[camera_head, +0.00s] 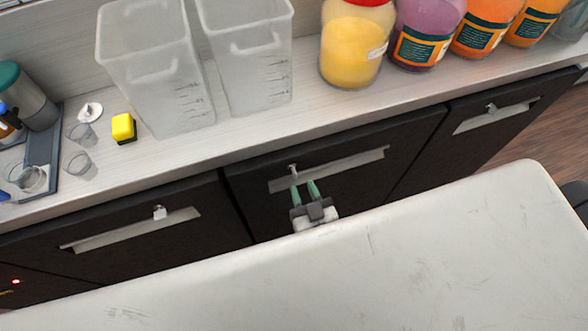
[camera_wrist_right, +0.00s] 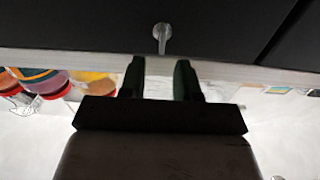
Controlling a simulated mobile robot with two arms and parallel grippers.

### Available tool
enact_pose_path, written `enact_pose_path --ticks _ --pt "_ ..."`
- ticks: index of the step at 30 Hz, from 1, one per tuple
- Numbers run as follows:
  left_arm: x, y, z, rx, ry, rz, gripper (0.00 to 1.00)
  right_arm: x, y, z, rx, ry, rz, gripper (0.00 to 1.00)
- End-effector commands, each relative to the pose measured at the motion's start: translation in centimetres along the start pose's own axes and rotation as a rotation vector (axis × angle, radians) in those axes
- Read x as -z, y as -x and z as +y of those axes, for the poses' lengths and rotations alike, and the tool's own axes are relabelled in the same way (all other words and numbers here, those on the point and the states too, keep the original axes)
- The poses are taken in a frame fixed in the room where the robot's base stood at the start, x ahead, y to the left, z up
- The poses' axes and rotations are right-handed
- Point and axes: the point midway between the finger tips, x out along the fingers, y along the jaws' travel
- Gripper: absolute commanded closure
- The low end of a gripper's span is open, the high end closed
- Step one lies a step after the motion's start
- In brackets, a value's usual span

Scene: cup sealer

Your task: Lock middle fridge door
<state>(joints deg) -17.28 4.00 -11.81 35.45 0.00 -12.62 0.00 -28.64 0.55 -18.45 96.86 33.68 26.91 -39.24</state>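The middle fridge door (camera_head: 360,188) is a dark panel below the counter, with a long pale handle strip (camera_head: 345,167). It looks closed, level with its neighbours. A small metal key or lock piece (camera_head: 292,168) sits at its upper edge, left of the door's middle. It also shows in the right wrist view (camera_wrist_right: 162,36), pointing toward my fingers. My right gripper (camera_head: 302,185) has green fingers, apart and empty, just short of the lock piece. In the wrist view the gripper (camera_wrist_right: 159,62) is lined up with it, with a gap between. My left gripper is not in view.
Left door (camera_head: 120,255) and right door (camera_head: 470,145) carry similar lock pieces. On the counter (camera_head: 260,125) above stand clear bins (camera_head: 160,75), coloured jars (camera_head: 355,45), a yellow block (camera_head: 123,127) and small cups (camera_head: 80,163).

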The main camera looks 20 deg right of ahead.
Motion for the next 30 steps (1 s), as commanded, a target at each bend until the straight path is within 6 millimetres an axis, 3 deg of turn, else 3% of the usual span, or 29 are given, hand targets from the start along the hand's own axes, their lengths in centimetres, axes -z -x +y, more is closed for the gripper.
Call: enact_pose_path --ticks 3,9,20,26,30 --pt "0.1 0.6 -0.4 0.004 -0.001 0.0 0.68 0.2 -2.3 0.0 0.0 0.001 0.002 0.68" --pt "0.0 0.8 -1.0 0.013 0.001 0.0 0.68 0.0 -4.5 0.0 0.002 0.002 0.0 0.68" --pt "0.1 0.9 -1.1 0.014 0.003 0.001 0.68 -0.1 -5.0 0.0 0.001 0.001 -0.002 0.68" --pt "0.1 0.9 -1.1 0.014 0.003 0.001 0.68 -0.1 -5.0 0.0 0.002 0.001 -0.002 0.97" --pt "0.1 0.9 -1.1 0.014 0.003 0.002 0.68 -0.1 -4.9 0.0 0.001 0.001 -0.002 1.0"
